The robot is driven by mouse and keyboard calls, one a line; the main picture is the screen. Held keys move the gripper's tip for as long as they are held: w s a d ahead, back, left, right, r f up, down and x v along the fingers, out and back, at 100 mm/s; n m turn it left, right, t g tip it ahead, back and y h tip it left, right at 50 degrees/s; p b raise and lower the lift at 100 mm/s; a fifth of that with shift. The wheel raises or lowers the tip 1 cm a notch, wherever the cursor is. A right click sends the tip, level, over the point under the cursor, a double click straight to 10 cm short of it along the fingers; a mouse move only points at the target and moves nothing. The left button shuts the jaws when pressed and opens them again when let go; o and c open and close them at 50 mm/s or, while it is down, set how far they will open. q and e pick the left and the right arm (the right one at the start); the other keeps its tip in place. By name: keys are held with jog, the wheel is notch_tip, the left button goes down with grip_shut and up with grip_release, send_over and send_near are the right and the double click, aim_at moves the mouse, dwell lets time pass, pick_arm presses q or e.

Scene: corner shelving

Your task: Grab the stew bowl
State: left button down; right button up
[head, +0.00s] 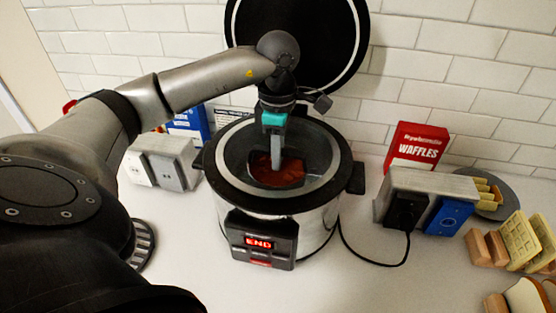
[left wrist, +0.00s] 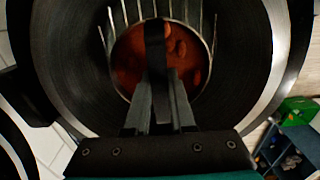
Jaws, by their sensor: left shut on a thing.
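The stew bowl, with reddish-brown stew (head: 278,173), sits low inside the open slow cooker (head: 318,222). In the left wrist view the stew (left wrist: 130,60) shows lumps and has thin upright metal bars around it. My left gripper (head: 276,163) points straight down into the cooker from above. In the left wrist view its fingers (left wrist: 158,95) are close together, with a dark upright strip at their tips over the stew. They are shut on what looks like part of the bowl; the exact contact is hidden. My right gripper is not in view.
The cooker's round black lid (head: 300,45) stands raised behind it. The cooker's front display (head: 258,243) reads END. Right of it are a red waffles box (head: 417,147), a toaster (head: 432,185) with a cord, a grey plate (head: 495,188) and waffles (head: 520,243). Another toaster (head: 160,160) stands left.

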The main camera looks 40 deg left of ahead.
pick_arm(q)
jog(key=shift+r, duration=0.15)
jog(key=shift+r, duration=0.1)
jog(key=shift+w+r, duration=0.1)
jog(key=shift+r, duration=0.25)
notch_tip(320, 180, up, 8)
jog(key=shift+r+p, duration=0.2)
jog(key=shift+p, duration=0.2)
notch_tip(320, 180, up, 11)
jog(key=p, duration=0.5)
